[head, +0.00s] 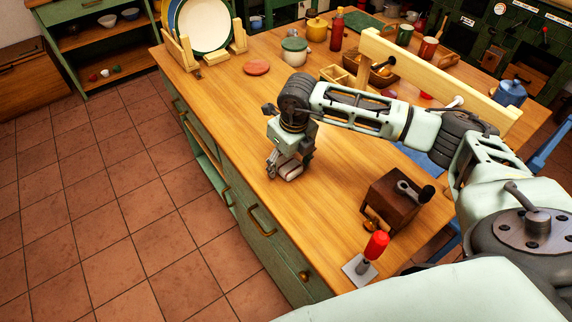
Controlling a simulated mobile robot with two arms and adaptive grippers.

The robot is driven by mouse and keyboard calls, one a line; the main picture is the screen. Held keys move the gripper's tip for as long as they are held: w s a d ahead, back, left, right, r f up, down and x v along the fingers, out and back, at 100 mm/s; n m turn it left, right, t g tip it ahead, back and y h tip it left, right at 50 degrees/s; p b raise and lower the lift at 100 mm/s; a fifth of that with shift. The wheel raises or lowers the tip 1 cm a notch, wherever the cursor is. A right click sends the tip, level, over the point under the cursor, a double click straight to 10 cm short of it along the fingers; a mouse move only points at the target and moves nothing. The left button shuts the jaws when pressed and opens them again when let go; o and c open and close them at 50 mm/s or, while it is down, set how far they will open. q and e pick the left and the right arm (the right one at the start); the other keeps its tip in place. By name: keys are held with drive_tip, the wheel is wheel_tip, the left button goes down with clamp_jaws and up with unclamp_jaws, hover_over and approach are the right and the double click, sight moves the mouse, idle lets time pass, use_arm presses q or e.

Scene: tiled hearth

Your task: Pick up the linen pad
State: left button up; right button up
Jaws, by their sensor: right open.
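My right gripper (285,172) points down close to the wooden worktop, near its left edge. It is open. A pale grey-pink shape shows at its fingertips; I cannot tell whether this is the linen pad or part of the fingers. I cannot make out the linen pad for certain anywhere else. The gripper and arm hide part of the worktop. My left gripper is not in view.
On the worktop (330,205), a dark wooden grinder (390,203) and a red-topped tool on a square plate (374,247) stand nearer. A red-brown disc (256,67), a lidded jar (294,52) and a plate rack (238,36) are farther back. Bare wood surrounds the gripper.

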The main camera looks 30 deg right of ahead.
drive_tip(key=shift+f, duration=0.15)
idle(0.4)
drive_tip(key=c, duration=1.2)
